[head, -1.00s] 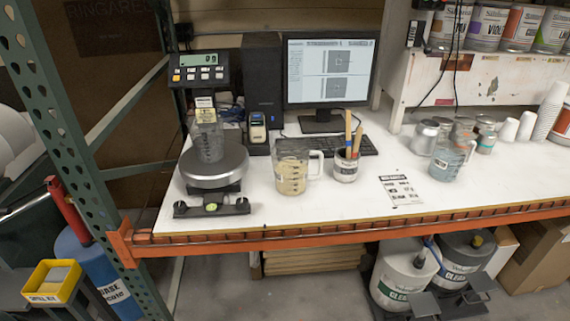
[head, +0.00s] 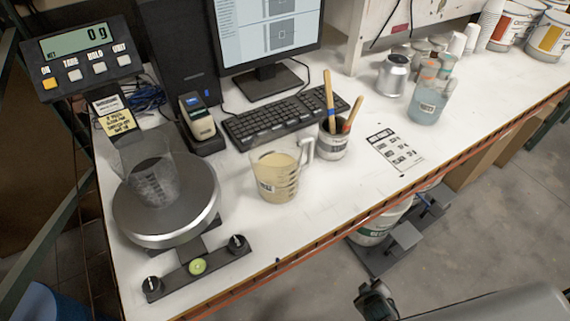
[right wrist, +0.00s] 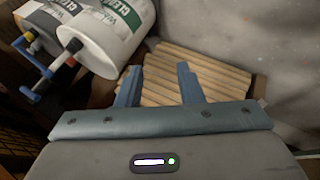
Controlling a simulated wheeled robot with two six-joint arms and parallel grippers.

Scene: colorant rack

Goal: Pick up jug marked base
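A clear jug with beige contents (head: 277,176) stands upright on the white table, its handle to the right. It bears a small label too small to read. A second jug with blue-grey contents (head: 428,100) stands farther right; its label is not readable either. An empty clear jug (head: 150,175) sits on the scale's round plate. In the right wrist view my right gripper (right wrist: 158,84) is open and empty, below the table level and pointing at floor-level items. Part of my right arm shows at the lower right of the head view. My left gripper is out of view.
The scale (head: 212,208) reads 0 g. A pot with brushes (head: 333,146), a keyboard (head: 262,126) and a printed card (head: 395,147) surround the beige jug. Clear tabletop lies in front of it. Under the table are white buckets (right wrist: 108,38) and wooden slats (right wrist: 160,70).

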